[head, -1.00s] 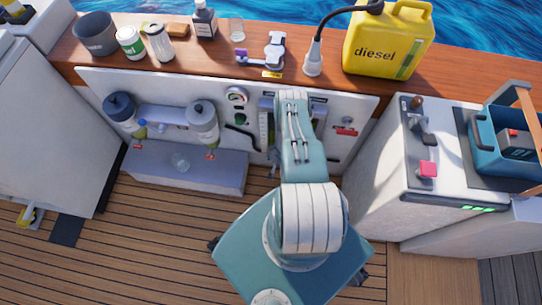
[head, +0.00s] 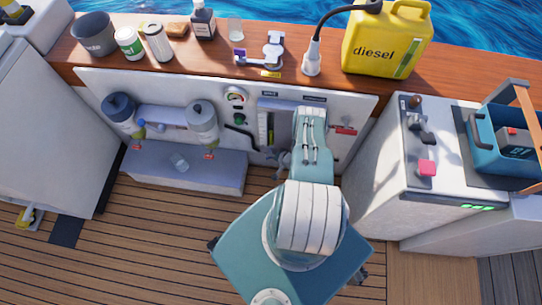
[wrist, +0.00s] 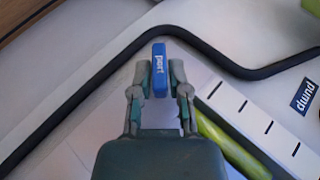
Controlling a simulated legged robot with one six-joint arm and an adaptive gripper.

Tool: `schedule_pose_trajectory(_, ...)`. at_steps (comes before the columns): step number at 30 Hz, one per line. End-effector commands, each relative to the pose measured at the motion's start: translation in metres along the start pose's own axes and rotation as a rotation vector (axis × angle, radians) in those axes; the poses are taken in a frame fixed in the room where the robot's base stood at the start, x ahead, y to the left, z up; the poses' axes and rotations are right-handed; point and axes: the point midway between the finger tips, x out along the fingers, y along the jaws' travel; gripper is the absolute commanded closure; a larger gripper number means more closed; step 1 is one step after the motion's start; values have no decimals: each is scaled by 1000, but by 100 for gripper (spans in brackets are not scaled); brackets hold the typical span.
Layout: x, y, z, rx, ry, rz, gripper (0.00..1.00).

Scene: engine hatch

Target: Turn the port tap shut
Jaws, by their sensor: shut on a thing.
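The port tap's blue handle (wrist: 159,72), lettered "port", stands nearly upright in the wrist view, slightly tilted. My gripper (wrist: 160,80) is shut on it, with one finger on each side. The lower end of the handle and the tap body under it are hidden or unclear. In the head view my own arm covers part of the white panel (head: 350,112), and neither the port handle nor my fingertips can be made out clearly.
A black hose (wrist: 225,56) bends around the handle in the wrist view. A yellow-green tube (wrist: 225,145) and a "pump" label (wrist: 304,95) are to the right. A grey ledge (head: 215,175) juts out below the panel. A yellow diesel can (head: 385,42) stands on the wooden top.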

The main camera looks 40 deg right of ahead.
Motion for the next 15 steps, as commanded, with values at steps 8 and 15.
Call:
schedule_pose_trajectory(8,-1,2,0,5,1,7,100)
schedule_pose_trajectory(15,0,2,0,3,1,5,44)
